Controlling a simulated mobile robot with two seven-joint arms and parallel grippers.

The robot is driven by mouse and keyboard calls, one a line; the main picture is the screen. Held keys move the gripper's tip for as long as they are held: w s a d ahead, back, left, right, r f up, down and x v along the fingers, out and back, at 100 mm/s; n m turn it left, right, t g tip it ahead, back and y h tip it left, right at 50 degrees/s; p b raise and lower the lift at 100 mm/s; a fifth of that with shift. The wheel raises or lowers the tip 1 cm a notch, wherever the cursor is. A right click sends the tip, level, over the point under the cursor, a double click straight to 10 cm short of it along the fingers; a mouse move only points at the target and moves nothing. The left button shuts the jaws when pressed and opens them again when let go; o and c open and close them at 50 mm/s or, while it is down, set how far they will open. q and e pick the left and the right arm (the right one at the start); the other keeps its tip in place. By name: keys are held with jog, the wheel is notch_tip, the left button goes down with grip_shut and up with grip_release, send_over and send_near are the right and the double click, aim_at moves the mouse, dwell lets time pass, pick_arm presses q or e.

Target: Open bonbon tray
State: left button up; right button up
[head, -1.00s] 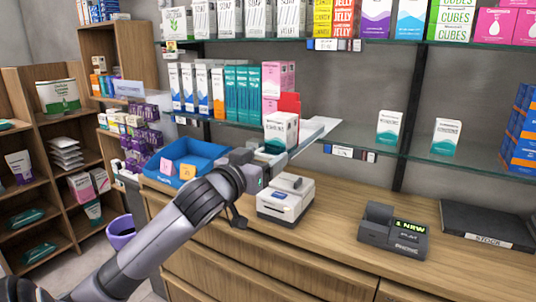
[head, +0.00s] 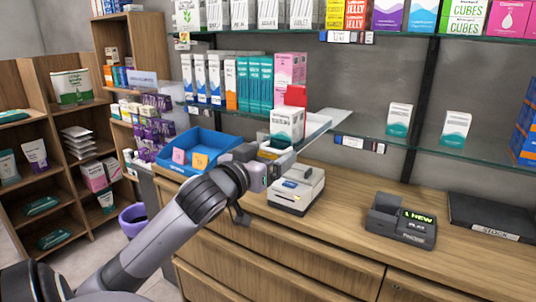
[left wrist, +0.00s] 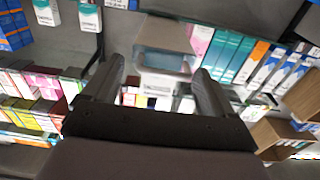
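No tray labelled for bonbons can be made out. A pale box-like tray unit with a bluish window (left wrist: 165,62) shows in the left wrist view, beyond and between my fingers. In the head view, a white and teal carton (head: 286,124) stands at the glass shelf beside a pale tray-like piece (head: 318,124); I cannot tell whether this is the same unit. My left gripper (head: 278,165) is in front of and below that carton. The left wrist view shows its two fingers (left wrist: 158,90) spread apart with nothing held. My right gripper is out of view.
A blue open bin (head: 205,143) with pink and orange notes stands left of my gripper. A white printer-like device (head: 296,190) and a dark card terminal (head: 402,222) stand on the wooden counter (head: 345,215). Glass shelves with cartons run behind.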

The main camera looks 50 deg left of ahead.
pick_arm(q)
jog(key=shift+w+a, duration=0.1)
jog(key=shift+a, duration=0.05)
notch_tip(320, 180, up, 20)
jog(key=p, duration=0.2)
jog(key=shift+p, duration=0.3)
dwell(0.3)
dwell(0.7)
